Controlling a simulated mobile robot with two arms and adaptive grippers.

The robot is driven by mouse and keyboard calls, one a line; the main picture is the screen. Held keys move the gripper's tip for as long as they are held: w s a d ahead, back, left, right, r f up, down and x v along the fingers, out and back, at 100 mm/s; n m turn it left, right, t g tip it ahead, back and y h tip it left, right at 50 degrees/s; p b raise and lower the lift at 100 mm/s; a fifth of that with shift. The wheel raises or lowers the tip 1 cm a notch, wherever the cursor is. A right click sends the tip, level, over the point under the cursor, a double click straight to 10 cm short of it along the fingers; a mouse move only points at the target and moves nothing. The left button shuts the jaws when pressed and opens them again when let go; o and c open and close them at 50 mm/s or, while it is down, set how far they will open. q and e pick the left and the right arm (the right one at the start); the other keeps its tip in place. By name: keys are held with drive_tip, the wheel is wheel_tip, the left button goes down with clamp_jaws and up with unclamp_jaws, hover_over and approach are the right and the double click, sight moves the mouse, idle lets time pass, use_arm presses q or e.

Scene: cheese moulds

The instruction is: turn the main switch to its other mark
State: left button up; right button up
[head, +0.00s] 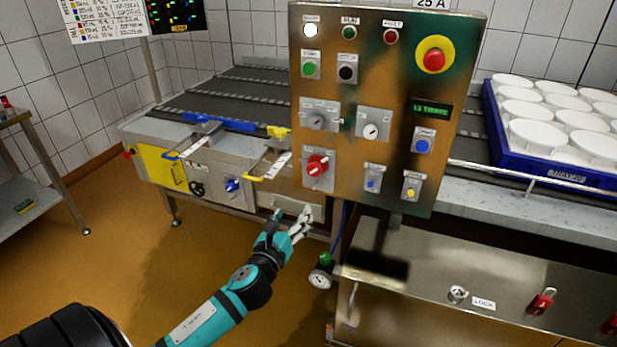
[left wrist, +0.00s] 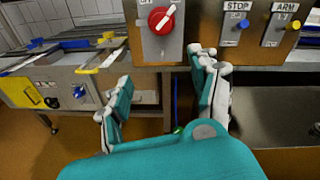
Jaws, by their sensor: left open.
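The main switch, a red rotary knob (head: 317,165) on a grey plate, sits at the lower left of the control panel (head: 385,90). In the left wrist view the red knob (left wrist: 161,20) is at the top centre, its pale bar tilted up to the right. Its marks are too small to read. My left gripper (head: 297,222) is open and empty, below and a little left of the knob, apart from it. In the left wrist view the fingers of the left gripper (left wrist: 160,100) are spread below the switch plate. My right gripper is not in view.
A conveyor (head: 230,95) with blue and yellow guides (head: 270,165) runs left of the panel. A blue crate (head: 540,176) of white moulds stands at the right. A steel cabinet (head: 430,260) with a lock is below. A pressure gauge (head: 320,278) hangs under the panel.

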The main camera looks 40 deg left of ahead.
sight(313, 170)
use_arm(q)
drive_tip(key=shift+m+t, duration=0.4)
drive_tip(key=shift+m, duration=0.2)
drive_tip(key=r+x, duration=0.1)
drive_tip(key=x, duration=1)
drive_tip(key=r+x, duration=0.1)
drive_tip(key=x, duration=0.5)
drive_tip(key=shift+w+r, duration=0.15)
drive_tip(key=shift+r, duration=0.2)
drive_tip(key=shift+c, duration=0.4)
drive_tip(key=shift+r, duration=0.1)
drive_tip(key=c, duration=1.1)
